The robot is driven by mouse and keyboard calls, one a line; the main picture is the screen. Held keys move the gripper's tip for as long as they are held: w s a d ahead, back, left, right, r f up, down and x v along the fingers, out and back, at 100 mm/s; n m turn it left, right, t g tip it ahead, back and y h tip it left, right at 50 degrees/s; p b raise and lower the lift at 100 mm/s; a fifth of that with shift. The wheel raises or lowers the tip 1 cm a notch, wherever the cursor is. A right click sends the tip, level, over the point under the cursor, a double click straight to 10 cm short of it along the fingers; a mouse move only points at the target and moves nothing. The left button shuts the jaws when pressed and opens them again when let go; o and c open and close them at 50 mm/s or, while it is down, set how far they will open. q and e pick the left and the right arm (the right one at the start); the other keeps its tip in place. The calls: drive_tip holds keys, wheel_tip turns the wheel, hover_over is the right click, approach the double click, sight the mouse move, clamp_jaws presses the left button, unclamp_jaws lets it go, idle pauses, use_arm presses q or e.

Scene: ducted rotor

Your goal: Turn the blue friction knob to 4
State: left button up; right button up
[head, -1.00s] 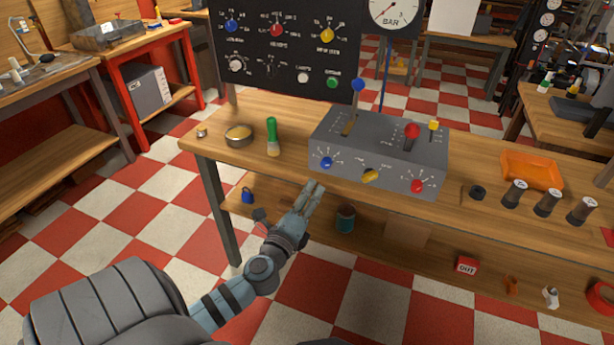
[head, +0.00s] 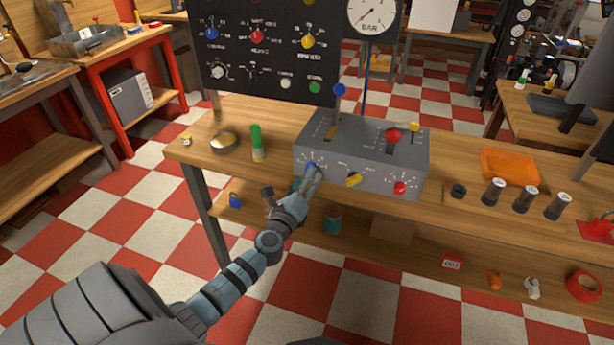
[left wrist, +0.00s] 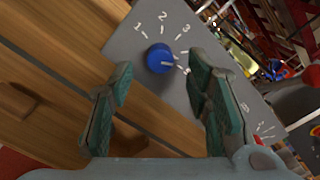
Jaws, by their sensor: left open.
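The blue friction knob (head: 311,168) is on the left of the front face of the grey control box (head: 350,177). In the left wrist view the blue knob (left wrist: 159,58) has a light pointer line directed to the right, past the printed 1, 2 and 3; the mark it points at is not readable. My left gripper (head: 312,178) is at the box front, partly covering the knob in the head view. In the left wrist view the left gripper (left wrist: 160,85) is open, its fingers on either side of the knob's line, with the knob beyond the tips. My right gripper is not in view.
A yellow knob (head: 353,179) and a red knob (head: 400,188) share the box front. Levers with blue, red and yellow tops rise from the box top.

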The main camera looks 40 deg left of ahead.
use_arm(q)
drive_tip(key=shift+x, duration=1.2)
clamp_jaws()
drive_tip(key=n+b, duration=0.2)
drive_tip(key=n, duration=0.1)
drive_tip(key=shift+n, duration=0.3)
unclamp_jaws()
drive_tip(key=v, duration=1.2)
